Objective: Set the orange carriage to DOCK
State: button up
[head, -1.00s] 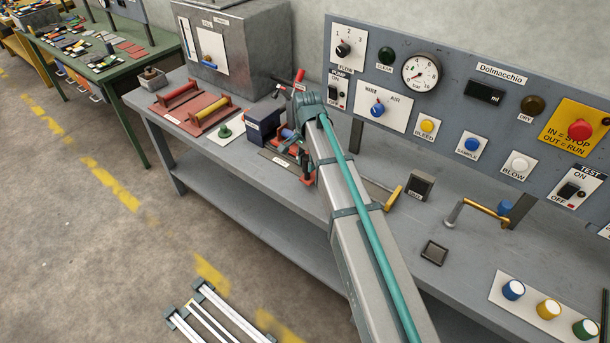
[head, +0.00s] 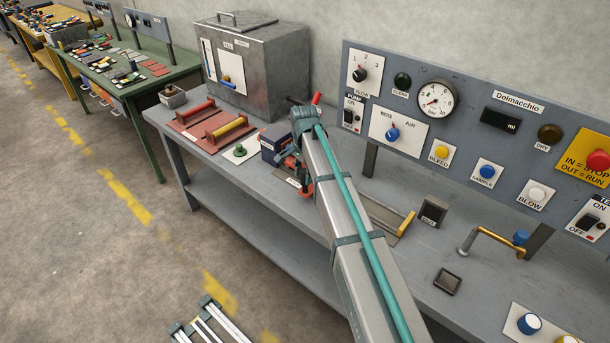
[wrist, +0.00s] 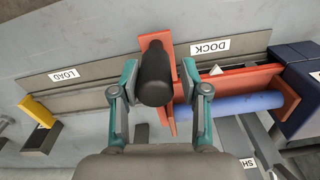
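The orange carriage (wrist: 243,84) stands on a grey rail at the DOCK label (wrist: 210,47) in the wrist view. It carries a blue cylinder (wrist: 232,106), and its right end is close to a dark blue block (wrist: 298,85). A black handle (wrist: 155,75) stands up at its left end. My gripper (wrist: 158,82) has its teal fingers on either side of this handle, with small gaps seeming to show, so I see it as open. In the head view, my arm partly hides the carriage (head: 307,190).
The LOAD label (wrist: 63,75) and a yellow stop (wrist: 36,110) are at the rail's other end. A red-handled and a yellow-handled piece (head: 228,128) lie left of the dark blue block (head: 273,146). The control panel (head: 465,120) rises behind the bench.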

jog(key=shift+o, duration=1.1)
jog(key=shift+w+a, duration=0.1)
notch_tip(320, 180, up, 12)
